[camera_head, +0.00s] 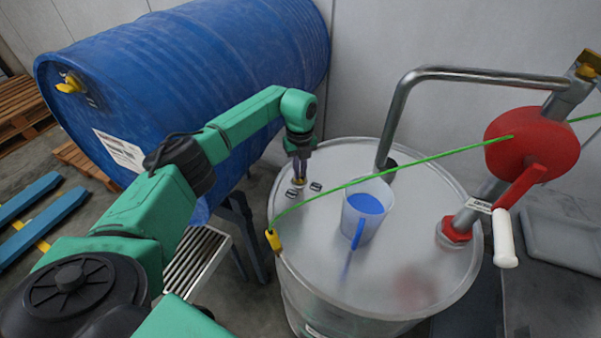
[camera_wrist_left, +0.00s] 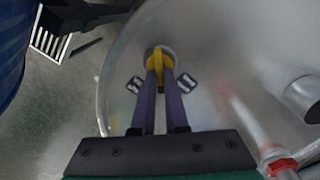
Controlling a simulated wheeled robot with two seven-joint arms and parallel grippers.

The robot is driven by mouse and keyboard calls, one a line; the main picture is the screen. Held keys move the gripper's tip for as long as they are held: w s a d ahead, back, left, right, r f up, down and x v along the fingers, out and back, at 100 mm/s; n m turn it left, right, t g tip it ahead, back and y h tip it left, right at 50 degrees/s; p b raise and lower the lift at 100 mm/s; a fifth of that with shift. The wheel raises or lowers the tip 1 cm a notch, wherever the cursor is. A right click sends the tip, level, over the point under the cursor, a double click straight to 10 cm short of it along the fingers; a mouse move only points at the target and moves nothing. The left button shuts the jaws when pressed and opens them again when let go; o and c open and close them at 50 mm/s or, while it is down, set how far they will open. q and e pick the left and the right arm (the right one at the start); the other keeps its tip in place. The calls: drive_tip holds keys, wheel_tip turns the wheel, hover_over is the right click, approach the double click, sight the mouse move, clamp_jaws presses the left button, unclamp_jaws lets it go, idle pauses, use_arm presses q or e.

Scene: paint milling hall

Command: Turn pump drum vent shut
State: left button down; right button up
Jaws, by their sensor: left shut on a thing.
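The pump drum (camera_head: 320,255) is a pale metal drum standing upright with a flat lid. Its vent (camera_head: 301,181) is a small yellow piece near the lid's far left edge, partly hidden by my gripper in the head view. In the left wrist view the yellow vent (camera_wrist_left: 158,56) sits in a round grey fitting, between two small labels. My left gripper (camera_head: 300,170) points down over it, its purple fingers (camera_wrist_left: 161,76) shut on the yellow vent. My right gripper is in neither view.
A clear jug with blue contents (camera_head: 364,212) stands on the lid. A red hand pump (camera_head: 530,145) with a bent steel pipe (camera_head: 470,74) rises at the right. A green cable (camera_head: 430,157) with a yellow clamp (camera_head: 273,239) crosses the lid. A blue drum (camera_head: 190,75) lies behind my arm.

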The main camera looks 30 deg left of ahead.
use_arm(q)
drive_tip(key=m+b, duration=0.1)
drive_tip(key=m, duration=0.3)
drive_tip(key=shift+a+m, duration=0.1)
drive_tip(key=shift+m, duration=0.2)
drive_tip(key=shift+a+r+m+b, duration=0.1)
drive_tip(key=shift+m+b, duration=0.65)
drive_tip(key=shift+m, duration=1.55)
drive_tip(key=c, duration=0.9)
unclamp_jaws()
drive_tip(key=shift+s, duration=0.1)
drive_tip(key=shift+c, duration=0.2)
